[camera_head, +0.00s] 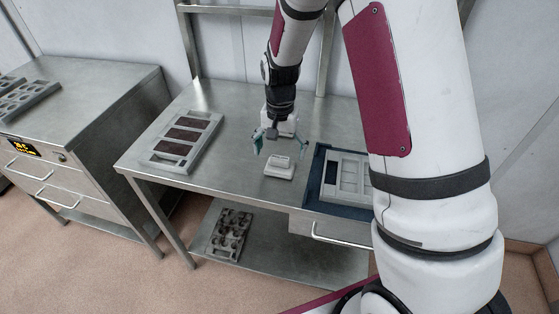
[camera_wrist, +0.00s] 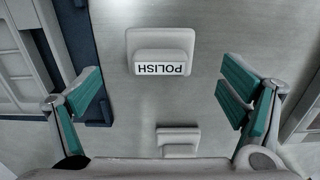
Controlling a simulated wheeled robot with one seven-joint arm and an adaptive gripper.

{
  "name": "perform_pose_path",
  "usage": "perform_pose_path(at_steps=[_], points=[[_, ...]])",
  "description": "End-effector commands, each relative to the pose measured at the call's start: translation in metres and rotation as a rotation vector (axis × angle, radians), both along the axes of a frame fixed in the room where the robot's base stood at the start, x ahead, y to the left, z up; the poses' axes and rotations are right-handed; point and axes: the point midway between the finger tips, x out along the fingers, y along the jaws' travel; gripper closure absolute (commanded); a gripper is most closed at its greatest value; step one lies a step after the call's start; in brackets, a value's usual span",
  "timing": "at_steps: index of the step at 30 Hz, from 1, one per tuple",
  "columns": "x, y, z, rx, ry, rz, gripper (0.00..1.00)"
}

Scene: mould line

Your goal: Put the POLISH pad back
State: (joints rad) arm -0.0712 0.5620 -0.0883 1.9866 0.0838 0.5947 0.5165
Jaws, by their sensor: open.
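The POLISH pad (camera_wrist: 160,42) is a pale grey block with a raised grip; its label reads POLISH, upside down in the wrist view. In the head view a pale pad (camera_head: 279,168) on the steel table matches it, just in front of my gripper. My gripper (camera_head: 279,140) points down above the table, its teal fingers spread and empty. In the wrist view the pad lies beyond the gap between the fingertips (camera_wrist: 163,88), apart from them. A blue-lined tray (camera_head: 314,180) at the table's right holds a pale compartmented insert (camera_head: 345,170), partly hidden by my arm.
A second pale block (camera_wrist: 178,137) lies under my gripper, its label unseen. A mould tray (camera_head: 157,155) with brown cells lies at the table's left. A dark-celled tray (camera_head: 230,235) sits on the lower shelf. A steel cabinet (camera_head: 100,90) stands left. Bare tabletop lies around the pads.

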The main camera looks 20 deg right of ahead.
Motion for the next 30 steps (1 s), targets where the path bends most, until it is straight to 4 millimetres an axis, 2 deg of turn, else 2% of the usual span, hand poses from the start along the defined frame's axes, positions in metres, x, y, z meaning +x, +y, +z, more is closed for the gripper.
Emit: perform_pose_path(at_steps=[1,6,17,23,30], points=[[0.002,0.0,0.012,0.0,-0.005,0.001,0.1],[0.001,0.0,0.043,0.0,-0.004,0.001,0.1],[-0.005,0.0,0.08,0.004,-0.016,0.016,0.1],[-0.031,0.001,0.131,0.013,-0.085,0.094,0.1],[-0.079,0.001,0.189,0.009,-0.181,0.216,0.1]])
